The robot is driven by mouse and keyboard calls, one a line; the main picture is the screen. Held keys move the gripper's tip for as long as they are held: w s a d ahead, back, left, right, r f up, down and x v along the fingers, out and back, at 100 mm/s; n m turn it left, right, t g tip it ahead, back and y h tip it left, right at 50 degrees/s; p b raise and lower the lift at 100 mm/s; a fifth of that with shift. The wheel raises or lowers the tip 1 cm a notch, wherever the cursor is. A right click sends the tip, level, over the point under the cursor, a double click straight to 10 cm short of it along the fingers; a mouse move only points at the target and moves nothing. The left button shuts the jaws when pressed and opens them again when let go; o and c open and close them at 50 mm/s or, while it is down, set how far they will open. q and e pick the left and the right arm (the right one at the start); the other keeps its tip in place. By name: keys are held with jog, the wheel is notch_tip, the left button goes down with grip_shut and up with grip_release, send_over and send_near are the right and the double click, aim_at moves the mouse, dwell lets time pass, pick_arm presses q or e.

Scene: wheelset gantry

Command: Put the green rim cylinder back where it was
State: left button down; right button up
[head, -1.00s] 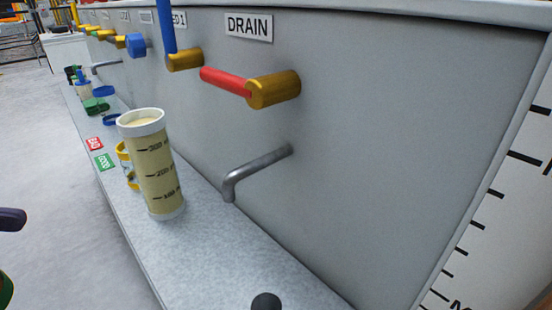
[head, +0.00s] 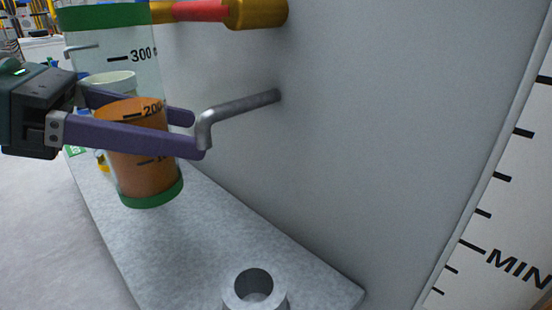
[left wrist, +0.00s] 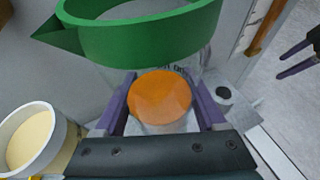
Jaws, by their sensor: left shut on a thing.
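The green rim cylinder (head: 146,178) is clear with black marks, a green rim and base, and orange liquid up to about the 200 mark. In the head view it is upright above the shelf, beside the bent metal spout (head: 238,108). My left gripper (head: 190,135) is shut on its middle, one finger in front and one behind. In the left wrist view its green rim (left wrist: 150,40) with a pouring lip fills the top, with the orange liquid below. My right gripper (left wrist: 297,60) is open and empty at the right edge of that view.
A white rim cylinder (head: 108,78) with cream contents stands behind the green one; it also shows in the left wrist view (left wrist: 32,138). A grey hollow post (head: 278,296) stands at the near shelf. The red drain handle (head: 195,11) is above. The shelf (head: 215,225) between is clear.

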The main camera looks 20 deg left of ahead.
pick_arm(q)
jog(key=f+b, duration=0.1)
jog(key=f, duration=0.1)
jog(key=f+b, duration=0.1)
jog(key=shift+w+d+f+b, duration=0.1)
jog(key=shift+w+f+b, duration=0.15)
jog(key=shift+f+b, duration=0.1)
notch_tip(320, 180, down, 4)
jog(key=b, duration=0.3)
jog(key=shift+w+r, duration=0.15)
jog(key=shift+r, duration=0.05)
jog(key=shift+d+r, duration=0.1)
jog(key=shift+r, duration=0.05)
